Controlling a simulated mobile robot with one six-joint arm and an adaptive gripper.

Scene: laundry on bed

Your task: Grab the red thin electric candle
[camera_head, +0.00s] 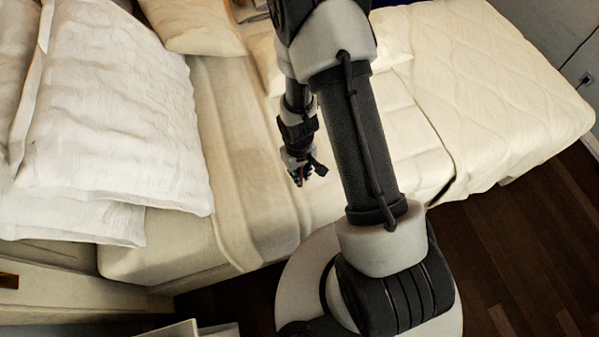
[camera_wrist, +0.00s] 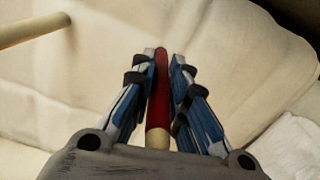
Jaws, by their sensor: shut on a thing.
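The red thin electric candle (camera_wrist: 159,92) is a slim red stick with a pale base in the wrist view. It lies lengthwise between the fingers of my gripper (camera_wrist: 162,72). The gripper is shut on it, with a finger against each side. In the head view my gripper (camera_head: 300,176) hangs at the bed, left of my arm's thick link. Only a small spot of red shows at the fingers there. I cannot tell from these views whether the candle still touches the bed.
A pale round stick (camera_wrist: 32,30) lies at the upper left of the wrist view. White pillows (camera_head: 115,110) cover the left of the bed. A quilted cream cover (camera_head: 490,70) spreads at the right. Dark wooden floor (camera_head: 530,240) lies beyond the bed's near edge.

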